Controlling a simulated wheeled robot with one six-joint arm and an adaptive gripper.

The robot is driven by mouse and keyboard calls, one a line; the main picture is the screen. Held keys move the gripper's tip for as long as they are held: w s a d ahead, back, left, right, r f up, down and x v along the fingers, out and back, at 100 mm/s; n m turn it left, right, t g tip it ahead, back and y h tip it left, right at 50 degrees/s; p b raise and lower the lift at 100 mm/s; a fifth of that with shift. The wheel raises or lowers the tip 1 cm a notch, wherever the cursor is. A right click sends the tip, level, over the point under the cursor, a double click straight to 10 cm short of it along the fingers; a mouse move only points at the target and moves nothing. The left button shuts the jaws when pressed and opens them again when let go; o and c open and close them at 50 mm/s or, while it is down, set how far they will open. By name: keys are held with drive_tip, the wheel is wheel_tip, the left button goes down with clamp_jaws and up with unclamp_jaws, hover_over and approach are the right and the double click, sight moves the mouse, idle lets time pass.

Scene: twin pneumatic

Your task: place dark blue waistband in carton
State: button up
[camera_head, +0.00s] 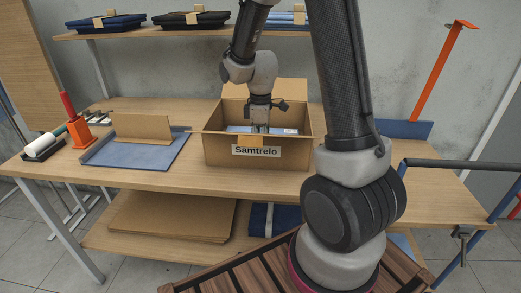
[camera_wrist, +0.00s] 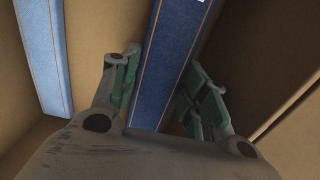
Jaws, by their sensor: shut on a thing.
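The open cardboard carton (camera_head: 290,155), labelled "Samtrelo", stands on the workbench. My gripper (camera_head: 260,126) reaches down into it from above. In the wrist view, the dark blue waistband (camera_wrist: 174,55) with orange stitching runs between the two fingers of my gripper (camera_wrist: 165,92). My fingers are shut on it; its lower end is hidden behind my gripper. A lighter blue denim strip (camera_wrist: 42,55) lies inside the carton to the left, apart from the fingers. In the head view, my gripper and the carton's front wall hide much of the contents.
A blue mat (camera_head: 135,154) with a cardboard piece (camera_head: 142,127) lies left of the carton. An orange stand (camera_head: 80,133) is farther left. Folded jeans (camera_head: 105,23) lie on the shelf above. Flat cardboard sheets (camera_head: 170,216) lie on the lower shelf. Bench space right of the carton is partly hidden by my arm.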

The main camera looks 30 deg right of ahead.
drive_tip(key=shift+f, duration=1.55)
drive_tip(key=shift+f, duration=0.15)
drive_tip(key=o, duration=0.8)
drive_tip(key=shift+c, duration=0.2)
wheel_tip(320, 180, up, 12)
drive_tip(key=shift+f, duration=0.1)
drive_tip(key=s+r+m+t, duration=0.1)
drive_tip(key=s+r+m, duration=0.2)
drive_tip(key=s, duration=0.4)
drive_tip(key=s+d+r+m+t, duration=0.1)
drive_tip(key=s+r+m+t, duration=0.1)
drive_tip(key=s+r+m, duration=0.2)
drive_tip(key=s+r+m+t, duration=0.1)
drive_tip(key=s+r+m, duration=0.3)
drive_tip(key=s, duration=0.5)
drive_tip(key=shift+s+d+r, duration=0.2)
drive_tip(key=shift+s+r, duration=0.15)
drive_tip(key=shift+r, duration=0.05)
